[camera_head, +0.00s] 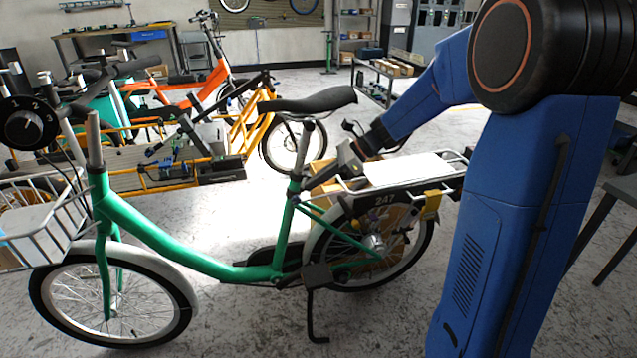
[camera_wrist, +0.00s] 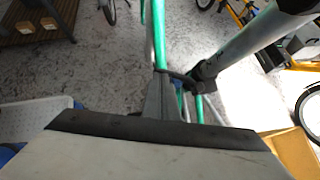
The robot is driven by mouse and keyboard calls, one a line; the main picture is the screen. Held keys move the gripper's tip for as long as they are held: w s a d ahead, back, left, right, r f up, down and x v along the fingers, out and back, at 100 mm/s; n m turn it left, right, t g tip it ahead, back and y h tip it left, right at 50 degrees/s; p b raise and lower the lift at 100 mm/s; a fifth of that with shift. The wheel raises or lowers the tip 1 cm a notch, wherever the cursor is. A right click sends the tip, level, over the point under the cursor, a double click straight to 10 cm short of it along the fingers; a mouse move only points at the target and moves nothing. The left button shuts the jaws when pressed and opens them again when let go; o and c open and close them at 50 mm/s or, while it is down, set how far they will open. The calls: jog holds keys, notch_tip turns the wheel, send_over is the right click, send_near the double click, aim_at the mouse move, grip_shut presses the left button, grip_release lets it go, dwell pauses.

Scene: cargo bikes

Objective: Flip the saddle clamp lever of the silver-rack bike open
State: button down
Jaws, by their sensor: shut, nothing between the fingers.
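The green bike (camera_head: 200,245) with the silver rack (camera_head: 345,187) stands side-on in the head view, its plate reading 247. Its black saddle (camera_head: 308,102) sits on a silver seat post (camera_head: 304,145); the post also crosses the upper right of the wrist view (camera_wrist: 250,42). The dark saddle clamp (camera_wrist: 205,74) is at the post's foot. A thin dark lever (camera_wrist: 178,75) reaches left from it. My gripper (camera_wrist: 158,88) is shut and empty, its tip at the lever's outer end; I cannot tell whether they touch. In the head view, my gripper (camera_head: 325,176) is just right of the post.
A cardboard box (camera_head: 325,180) stands behind the rear wheel. An orange bike (camera_head: 205,88) and yellow-framed cargo bikes (camera_head: 245,130) stand behind. A grey bench (camera_head: 612,235) is at the right edge. The floor in front of the green bike is clear.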

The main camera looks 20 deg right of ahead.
jog(key=shift+d, duration=0.1)
dwell(0.3)
jog(key=s+d+r, duration=0.2)
jog(key=d+r, duration=0.1)
jog(key=d, duration=0.3)
jog(key=s+d+r, duration=0.1)
jog(key=d+r, duration=0.1)
jog(key=d, duration=0.4)
jog(key=s+a+n+h, duration=0.25)
jog(key=s+n, duration=0.25)
jog(key=s, duration=0.4)
jog(key=s+a+n+h, duration=0.25)
jog(key=s+n, duration=0.25)
jog(key=s, duration=0.3)
jog(key=s+d+f+n+t+h, duration=0.2)
jog(key=s+d+f+n+h, duration=0.1)
jog(key=s+n, duration=0.8)
jog(key=s+h, duration=0.1)
jog(key=s, duration=0.2)
jog(key=shift+s+h, duration=0.4)
